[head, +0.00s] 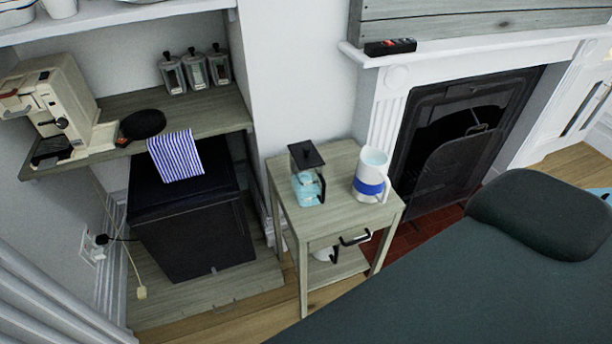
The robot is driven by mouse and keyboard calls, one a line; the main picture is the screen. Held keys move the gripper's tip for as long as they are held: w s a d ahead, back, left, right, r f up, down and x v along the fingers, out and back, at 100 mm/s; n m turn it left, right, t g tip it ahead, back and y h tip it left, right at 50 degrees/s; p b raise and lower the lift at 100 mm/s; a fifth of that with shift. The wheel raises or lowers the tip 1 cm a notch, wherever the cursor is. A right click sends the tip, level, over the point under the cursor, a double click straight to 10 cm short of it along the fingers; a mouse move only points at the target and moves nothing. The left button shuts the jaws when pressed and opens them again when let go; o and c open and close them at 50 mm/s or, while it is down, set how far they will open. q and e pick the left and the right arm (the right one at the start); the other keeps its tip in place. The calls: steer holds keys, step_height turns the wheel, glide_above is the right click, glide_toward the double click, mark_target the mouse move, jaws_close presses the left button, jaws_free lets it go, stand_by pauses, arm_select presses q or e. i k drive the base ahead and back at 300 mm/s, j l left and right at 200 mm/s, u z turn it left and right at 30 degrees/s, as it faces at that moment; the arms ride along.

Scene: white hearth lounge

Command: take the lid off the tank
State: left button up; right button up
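A clear tank (308,190) with light blue contents stands upright on the small wooden side table (338,222). A dark, flat lid (306,155) with a raised knob sits on top of it. A black handle shows on the tank's right side. Neither of my grippers is in view, and nothing is touching the tank or its lid.
A white jug (372,172) with a blue band stands close right of the tank. A coffee machine (58,105) and several lidded canisters (195,72) stand on the left shelf. A dark upholstered seat (480,275) fills the lower right. The fireplace (455,135) is behind.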

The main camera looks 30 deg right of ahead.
mark_target(306, 156)
steer(key=u, duration=1.2)
steer(key=k+l, duration=0.25)
steer(key=l, duration=0.15)
steer(key=k+l, duration=0.25)
steer(key=l, duration=0.2)
steer(key=k+l+u, duration=0.1)
steer(key=k+l, duration=0.15)
steer(key=l, duration=0.15)
steer(key=k+l, duration=0.25)
steer(key=l, duration=0.15)
